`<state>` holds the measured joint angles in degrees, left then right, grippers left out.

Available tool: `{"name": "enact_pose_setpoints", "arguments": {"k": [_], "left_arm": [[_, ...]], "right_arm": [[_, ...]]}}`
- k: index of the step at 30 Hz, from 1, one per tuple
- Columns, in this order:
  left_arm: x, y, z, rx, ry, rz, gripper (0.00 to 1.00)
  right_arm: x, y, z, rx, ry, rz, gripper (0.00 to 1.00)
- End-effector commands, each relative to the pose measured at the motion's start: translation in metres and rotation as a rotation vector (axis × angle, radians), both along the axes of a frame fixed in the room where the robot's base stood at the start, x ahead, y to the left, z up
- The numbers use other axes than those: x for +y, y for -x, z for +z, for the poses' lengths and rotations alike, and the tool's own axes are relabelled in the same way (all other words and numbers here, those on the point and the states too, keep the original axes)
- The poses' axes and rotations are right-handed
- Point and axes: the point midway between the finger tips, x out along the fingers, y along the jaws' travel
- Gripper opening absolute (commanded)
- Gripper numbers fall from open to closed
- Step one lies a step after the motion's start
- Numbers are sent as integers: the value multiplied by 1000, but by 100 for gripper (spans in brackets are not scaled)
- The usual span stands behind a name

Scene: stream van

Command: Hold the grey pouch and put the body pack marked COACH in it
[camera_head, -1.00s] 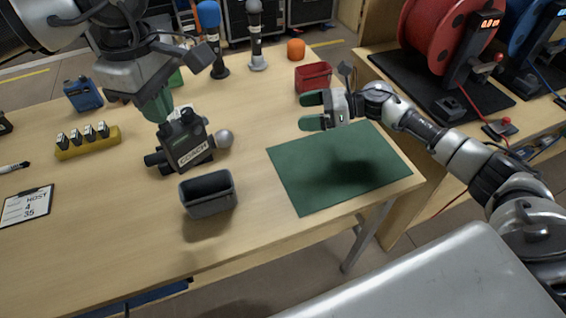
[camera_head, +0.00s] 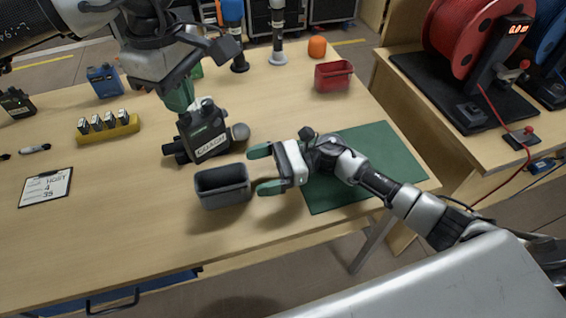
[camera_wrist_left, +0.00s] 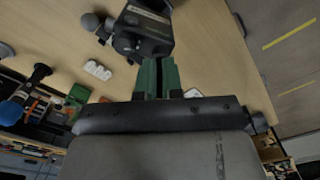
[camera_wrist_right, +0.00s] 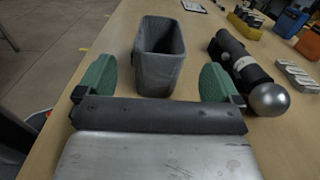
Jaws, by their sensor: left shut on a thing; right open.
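The grey pouch (camera_head: 223,186) stands open and upright on the table in the head view. In the right wrist view the grey pouch (camera_wrist_right: 160,58) lies between and ahead of the green fingers. My right gripper (camera_head: 262,169) is open just right of the pouch, not closed on it; it also shows in the right wrist view (camera_wrist_right: 158,84). The COACH body pack (camera_head: 206,132), dark with a white label, is above and left of the pouch. My left gripper (camera_head: 182,98) is shut on its top; the pack also shows in the left wrist view (camera_wrist_left: 143,28).
A silver-headed microphone (camera_wrist_right: 268,98) lies behind the body pack. A green mat (camera_head: 375,160) covers the table's right part. A red pouch (camera_head: 333,76), blue pack (camera_head: 104,81), yellow battery holder (camera_head: 108,129) and clipboard (camera_head: 46,187) stand around. The front left table is clear.

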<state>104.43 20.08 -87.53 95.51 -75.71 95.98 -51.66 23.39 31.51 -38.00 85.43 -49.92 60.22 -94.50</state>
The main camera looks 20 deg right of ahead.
Motion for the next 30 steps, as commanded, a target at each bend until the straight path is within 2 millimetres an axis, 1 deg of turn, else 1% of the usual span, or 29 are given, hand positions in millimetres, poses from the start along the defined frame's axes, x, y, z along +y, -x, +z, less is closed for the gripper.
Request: {"name": "enact_pose_setpoints", "arguments": {"k": [1,3,7,12,18,20,28,29,30], "left_arm": [[0,0,0,-1,1,0,0],[0,0,0,-1,1,0,0],[0,0,0,-1,1,0,0],[0,0,0,-1,1,0,0],[0,0,0,-1,1,0,0],[0,0,0,-1,1,0,0],[0,0,0,-1,1,0,0],[0,0,0,-1,1,0,0],[0,0,0,-1,1,-1,0]], "right_arm": [[9,0,1,-2,-2,2,95],[18,0,1,-1,-1,1,95],[29,-1,0,0,0,0,95],[34,-1,0,1,1,0,95],[34,-1,0,1,1,0,95],[34,-1,0,1,1,-1,88],[34,-1,0,1,1,-1,46],[34,-1,0,1,1,-1,42],[34,-1,0,1,1,-1,42]]}}
